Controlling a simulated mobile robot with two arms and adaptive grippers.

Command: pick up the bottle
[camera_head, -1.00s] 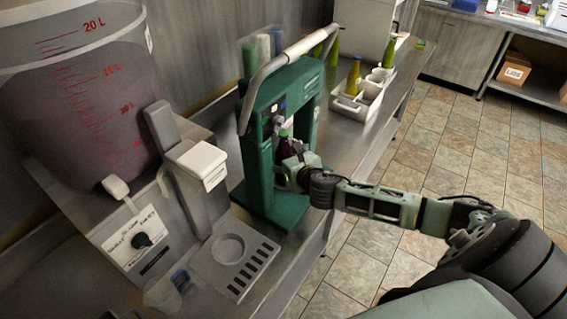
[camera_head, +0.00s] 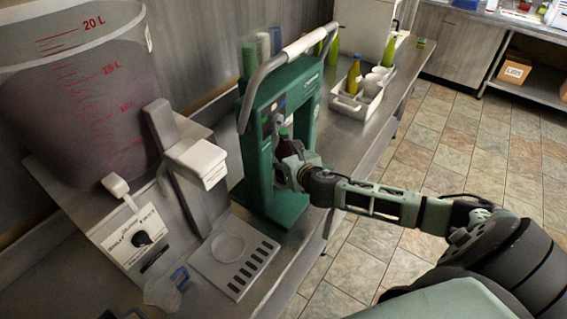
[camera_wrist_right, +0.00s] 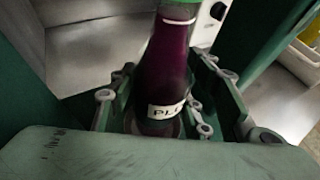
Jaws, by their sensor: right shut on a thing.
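A dark purple bottle with a pale label starting "PL" (camera_wrist_right: 165,75) stands between the fingers of my right gripper (camera_wrist_right: 160,112) in the right wrist view. In the head view the bottle's green top (camera_head: 284,133) shows inside the green machine (camera_head: 290,205), and the rest is mostly hidden by my right gripper (camera_head: 291,172). My right gripper is shut on the bottle, low on its body. The bottle looks upright within the machine's frame. My left gripper is not in view.
A large 20 L bucket (camera_head: 75,110) stands at left above a dispenser with a drip tray (camera_head: 232,262). A small clear jug (camera_head: 165,290) is in front. A white caddy (camera_head: 358,105) with bottles and cups stands behind the machine. The tiled floor at right is clear.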

